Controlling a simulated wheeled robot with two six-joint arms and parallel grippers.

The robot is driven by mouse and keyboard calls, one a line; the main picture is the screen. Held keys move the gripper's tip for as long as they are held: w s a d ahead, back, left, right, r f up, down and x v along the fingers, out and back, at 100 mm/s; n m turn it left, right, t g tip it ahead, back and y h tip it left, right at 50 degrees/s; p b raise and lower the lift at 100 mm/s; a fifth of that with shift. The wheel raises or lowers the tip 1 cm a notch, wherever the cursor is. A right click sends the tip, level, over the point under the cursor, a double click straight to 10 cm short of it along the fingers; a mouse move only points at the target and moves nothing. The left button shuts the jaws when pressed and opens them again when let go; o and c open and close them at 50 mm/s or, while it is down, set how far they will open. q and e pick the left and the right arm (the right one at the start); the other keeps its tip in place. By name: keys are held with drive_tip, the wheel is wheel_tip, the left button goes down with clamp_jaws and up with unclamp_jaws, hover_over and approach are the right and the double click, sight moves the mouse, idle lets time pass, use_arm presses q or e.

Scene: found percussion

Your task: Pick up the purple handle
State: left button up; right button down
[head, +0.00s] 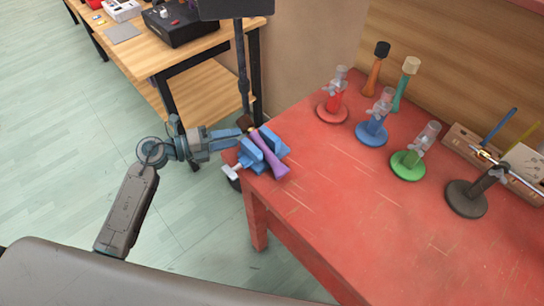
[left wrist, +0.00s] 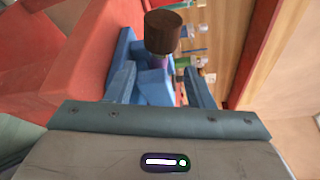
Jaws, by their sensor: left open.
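The purple handle (head: 272,157) lies tilted in the blue vise (head: 276,143) at the near left corner of the red table. It has a dark brown end, which shows in the left wrist view as a round wooden block (left wrist: 162,35) with a bit of purple below it. My left gripper (head: 242,137) reaches in from the left beside that brown end. In the left wrist view my left gripper (left wrist: 161,82) is open, and the brown end stands beyond and between its fingers. Contact cannot be told. My right gripper is not in view.
On the red table (head: 310,180) stand a red stand (head: 332,114), a blue stand (head: 373,134), a green stand (head: 408,166) and a dark stand (head: 465,201). Behind are an orange handle (head: 372,82) and a teal handle (head: 401,92). A wooden bench (head: 150,55) is at back left.

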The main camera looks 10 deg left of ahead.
sight(248, 134)
use_arm(q)
drive_tip(key=shift+w+d+r, duration=0.1)
drive_tip(key=shift+w+d, duration=0.05)
drive_tip(key=shift+d, duration=0.1)
drive_tip(key=p+x, duration=0.2)
drive_tip(key=x, duration=0.2)
drive_tip(key=shift+w, duration=0.1)
drive_tip(key=shift+w+d, duration=0.1)
drive_tip(key=shift+d, duration=0.1)
drive_tip(key=shift+f, duration=0.2)
clamp_jaws()
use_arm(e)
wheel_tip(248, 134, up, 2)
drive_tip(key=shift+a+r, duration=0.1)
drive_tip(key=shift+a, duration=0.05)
